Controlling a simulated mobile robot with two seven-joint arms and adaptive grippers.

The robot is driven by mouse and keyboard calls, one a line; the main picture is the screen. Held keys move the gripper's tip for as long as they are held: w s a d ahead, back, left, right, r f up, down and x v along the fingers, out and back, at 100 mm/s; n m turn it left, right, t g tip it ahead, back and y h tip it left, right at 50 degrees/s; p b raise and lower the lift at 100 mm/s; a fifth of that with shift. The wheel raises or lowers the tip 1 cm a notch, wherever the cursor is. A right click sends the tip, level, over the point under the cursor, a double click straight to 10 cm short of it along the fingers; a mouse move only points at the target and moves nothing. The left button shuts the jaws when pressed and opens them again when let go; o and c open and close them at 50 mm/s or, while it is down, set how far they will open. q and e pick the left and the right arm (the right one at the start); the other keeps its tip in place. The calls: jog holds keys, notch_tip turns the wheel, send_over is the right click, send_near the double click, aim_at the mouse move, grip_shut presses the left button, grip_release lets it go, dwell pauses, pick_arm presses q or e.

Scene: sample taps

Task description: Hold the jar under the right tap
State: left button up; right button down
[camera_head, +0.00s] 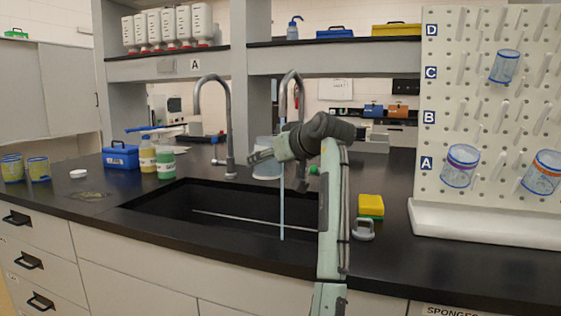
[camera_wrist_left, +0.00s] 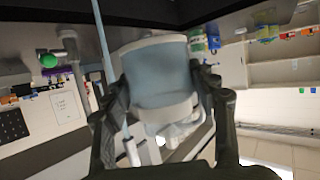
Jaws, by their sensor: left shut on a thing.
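The pale blue jar (camera_head: 265,171) is held above the back of the sink (camera_head: 215,212), partly hidden behind my left gripper (camera_head: 262,156) in the head view. In the left wrist view the jar (camera_wrist_left: 160,72) sits between the two dark fingers of my left gripper (camera_wrist_left: 165,98), which are shut on it. The right tap (camera_head: 299,100) arches above. A thin pale blue stream (camera_head: 282,215) runs down from it into the sink. The stream also shows in the left wrist view (camera_wrist_left: 103,45), beside the jar. My right gripper is out of view.
The left tap (camera_head: 229,120) stands to the left. A blue box (camera_head: 120,157) and bottles (camera_head: 165,162) stand left of the sink. A yellow sponge (camera_head: 371,205) and a grey object (camera_head: 363,230) lie to its right, before a pegboard (camera_head: 440,60).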

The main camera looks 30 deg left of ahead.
pick_arm(q)
jog(key=s, duration=0.1)
jog(key=s+r, duration=0.1)
jog(key=s, duration=0.1)
jog(key=s+d+r, duration=0.1)
jog(key=shift+s, duration=0.15)
jog(key=shift+f, duration=0.15)
dwell(0.4)
